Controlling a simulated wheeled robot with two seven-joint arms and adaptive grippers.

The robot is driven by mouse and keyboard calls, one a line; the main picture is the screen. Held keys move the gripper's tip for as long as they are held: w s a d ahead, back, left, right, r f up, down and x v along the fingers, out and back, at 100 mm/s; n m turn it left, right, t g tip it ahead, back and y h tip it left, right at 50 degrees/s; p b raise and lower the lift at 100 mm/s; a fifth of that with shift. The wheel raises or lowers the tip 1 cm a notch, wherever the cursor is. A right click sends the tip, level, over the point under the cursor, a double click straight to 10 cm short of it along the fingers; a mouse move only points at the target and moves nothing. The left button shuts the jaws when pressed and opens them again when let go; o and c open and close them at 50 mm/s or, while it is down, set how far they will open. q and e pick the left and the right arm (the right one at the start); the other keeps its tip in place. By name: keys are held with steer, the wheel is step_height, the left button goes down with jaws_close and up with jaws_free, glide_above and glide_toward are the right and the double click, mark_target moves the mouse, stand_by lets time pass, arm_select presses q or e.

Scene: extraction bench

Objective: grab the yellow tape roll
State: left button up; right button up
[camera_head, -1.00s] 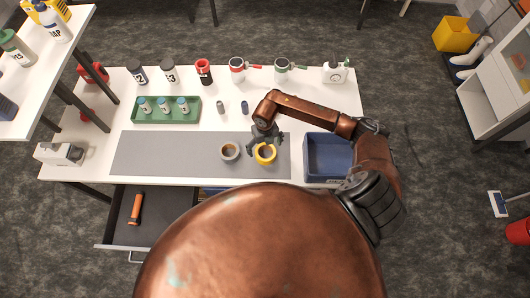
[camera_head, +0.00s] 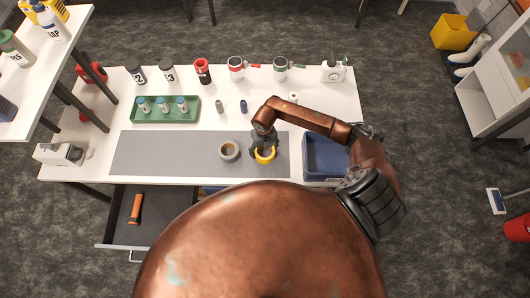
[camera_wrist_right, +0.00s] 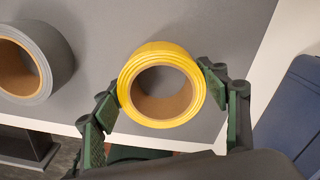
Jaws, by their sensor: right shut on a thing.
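The yellow tape roll (camera_head: 264,156) is on the grey mat near its right end, lying flat with its brown core showing. It fills the middle of the right wrist view (camera_wrist_right: 137,63). My right gripper (camera_head: 263,150) comes down over it from above. In the wrist view its two green-padded fingers (camera_wrist_right: 160,92) are on either side of the roll, shut on its outer rim. I cannot tell whether the roll is lifted off the mat. My left gripper is not in view.
A grey tape roll (camera_head: 229,151) lies just left of the yellow one. A blue bin (camera_head: 306,166) stands to the right. A green tray (camera_head: 136,118) with several small bottles is at the back left. An open drawer (camera_head: 115,228) juts out at the front left.

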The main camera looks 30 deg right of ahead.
steer(key=c, duration=0.3)
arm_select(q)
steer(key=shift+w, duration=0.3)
arm_select(e)
steer(key=shift+c, duration=0.4)
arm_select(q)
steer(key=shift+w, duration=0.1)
arm_select(e)
steer(key=shift+r, duration=0.1)
